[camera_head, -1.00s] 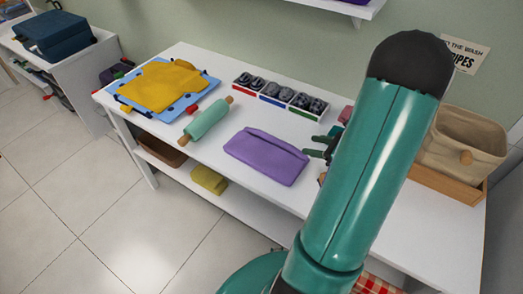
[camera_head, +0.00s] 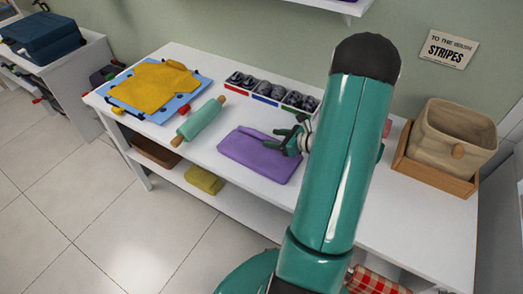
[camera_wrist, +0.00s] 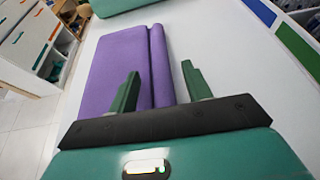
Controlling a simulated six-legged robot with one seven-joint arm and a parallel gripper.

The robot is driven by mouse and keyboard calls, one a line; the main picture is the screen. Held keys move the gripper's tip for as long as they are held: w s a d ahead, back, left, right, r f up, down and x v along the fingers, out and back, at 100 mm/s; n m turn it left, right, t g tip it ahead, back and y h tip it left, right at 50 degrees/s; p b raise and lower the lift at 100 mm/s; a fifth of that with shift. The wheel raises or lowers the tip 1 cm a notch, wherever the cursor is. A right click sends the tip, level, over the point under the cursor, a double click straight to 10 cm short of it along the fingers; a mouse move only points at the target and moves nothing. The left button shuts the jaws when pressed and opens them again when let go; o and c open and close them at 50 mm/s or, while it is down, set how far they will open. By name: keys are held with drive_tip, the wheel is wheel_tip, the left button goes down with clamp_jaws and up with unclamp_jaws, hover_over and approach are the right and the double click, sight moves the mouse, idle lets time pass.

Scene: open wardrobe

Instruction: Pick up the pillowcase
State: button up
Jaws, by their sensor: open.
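The pillowcase appears to be the folded purple cloth (camera_head: 252,155), lying flat near the front edge of the white table. In the wrist view the purple cloth (camera_wrist: 114,68) has a thick rolled fold along its right side. My gripper (camera_head: 291,138) is open and empty at the cloth's right end. In the wrist view my gripper (camera_wrist: 160,75) has its left finger over the cloth and its right finger beyond the cloth's right edge, with the fold between them. I cannot tell whether the fingers touch the cloth. My arm hides part of the table to the right.
A teal rolling pin (camera_head: 200,119) lies left of the cloth, and a yellow garment on a blue board (camera_head: 193,92) lies farther left. Divided trays (camera_head: 268,90) stand behind. A beige basket (camera_head: 455,130) stands at the right. The lower shelf holds a yellow cloth (camera_head: 204,180).

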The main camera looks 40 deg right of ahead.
drive_tip(key=shift+w+a+f, duration=0.1)
drive_tip(key=shift+w+f, duration=0.05)
drive_tip(key=shift+w, duration=0.2)
clamp_jaws()
